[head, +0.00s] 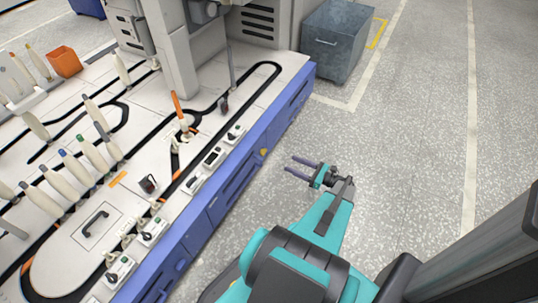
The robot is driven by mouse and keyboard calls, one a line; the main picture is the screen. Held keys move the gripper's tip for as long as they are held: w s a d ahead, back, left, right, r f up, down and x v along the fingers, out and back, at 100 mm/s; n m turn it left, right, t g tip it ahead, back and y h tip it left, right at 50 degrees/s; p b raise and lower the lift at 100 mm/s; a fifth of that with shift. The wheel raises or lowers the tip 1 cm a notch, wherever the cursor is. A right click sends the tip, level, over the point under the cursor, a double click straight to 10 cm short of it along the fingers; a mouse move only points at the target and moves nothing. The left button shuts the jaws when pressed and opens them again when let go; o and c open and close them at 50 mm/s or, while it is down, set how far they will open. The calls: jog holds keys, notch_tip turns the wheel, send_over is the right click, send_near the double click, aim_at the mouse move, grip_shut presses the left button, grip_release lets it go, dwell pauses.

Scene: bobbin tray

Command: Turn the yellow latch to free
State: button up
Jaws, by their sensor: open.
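The yellow latch (264,152) is a small yellow spot on the blue front side of the machine bench, near the middle of the head view. Its exact turn position is too small to tell. My gripper (297,166) is to the right of the latch, over the grey floor. Its two dark fingers point left toward the bench front and are apart, with nothing between them. A gap shows between the fingertips and the latch in the picture.
The blue bench front (228,195) runs diagonally, with a white top (75,262) carrying black tracks, several bobbins and small control boxes (213,157). A grey metal bin (338,42) stands on the floor at the back. The speckled floor (410,130) to the right is clear.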

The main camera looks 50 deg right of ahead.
aim_at(265, 152)
jog(key=shift+w, duration=0.1)
jog(key=b+x, duration=0.3)
jog(key=x, duration=1)
jog(key=shift+w, duration=0.25)
jog(key=shift+a, duration=0.1)
jog(key=c, duration=1)
jog(key=shift+c, duration=0.2)
